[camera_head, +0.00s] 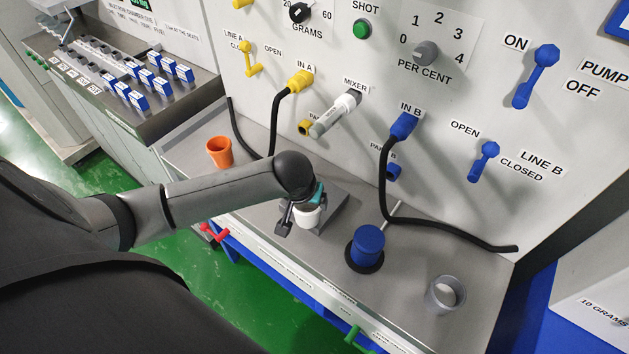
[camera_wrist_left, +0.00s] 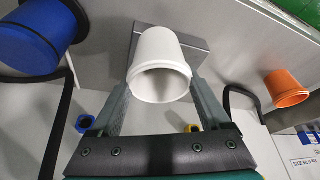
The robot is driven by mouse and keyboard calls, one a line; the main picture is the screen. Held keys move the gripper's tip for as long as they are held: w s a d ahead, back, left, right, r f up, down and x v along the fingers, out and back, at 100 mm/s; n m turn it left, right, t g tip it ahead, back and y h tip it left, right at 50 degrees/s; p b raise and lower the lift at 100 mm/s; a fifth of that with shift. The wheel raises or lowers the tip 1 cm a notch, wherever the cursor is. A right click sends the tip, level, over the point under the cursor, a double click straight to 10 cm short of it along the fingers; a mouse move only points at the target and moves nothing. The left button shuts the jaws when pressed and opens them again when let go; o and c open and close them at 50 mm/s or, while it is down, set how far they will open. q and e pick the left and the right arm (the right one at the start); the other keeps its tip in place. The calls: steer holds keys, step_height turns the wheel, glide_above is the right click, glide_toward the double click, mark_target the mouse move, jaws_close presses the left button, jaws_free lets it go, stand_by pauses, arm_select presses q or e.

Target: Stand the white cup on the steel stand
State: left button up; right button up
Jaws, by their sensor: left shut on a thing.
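The white cup (camera_head: 308,216) is between the fingers of my left gripper (camera_head: 302,212), which is shut on it. In the left wrist view the cup (camera_wrist_left: 160,68) shows its open mouth toward the camera, with a finger on each side. The steel stand (camera_head: 333,205) is a low grey block on the bench, partly hidden by the cup and gripper. In the left wrist view the stand (camera_wrist_left: 198,48) lies behind the cup's base. I cannot tell whether the base touches it. My right gripper is not in view.
An orange cup (camera_head: 219,152) stands at the left of the bench. Black hoses (camera_head: 385,180) hang from the panel; one runs along the bench. Bench between drum and metal cup is clear.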

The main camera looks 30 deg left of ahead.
mark_target(310, 210)
arm_select(q)
steer(key=w, duration=0.2)
steer(key=w+a, duration=0.1)
steer(key=w, duration=0.1)
steer(key=w+a+b, duration=0.1)
steer(key=w, duration=0.1)
steer(key=shift+w, duration=0.2)
steer(key=shift+f, duration=0.3)
steer(key=o, duration=1.2)
steer(key=shift+f, duration=0.15)
steer(key=p+v, duration=0.3)
steer(key=v, duration=0.9)
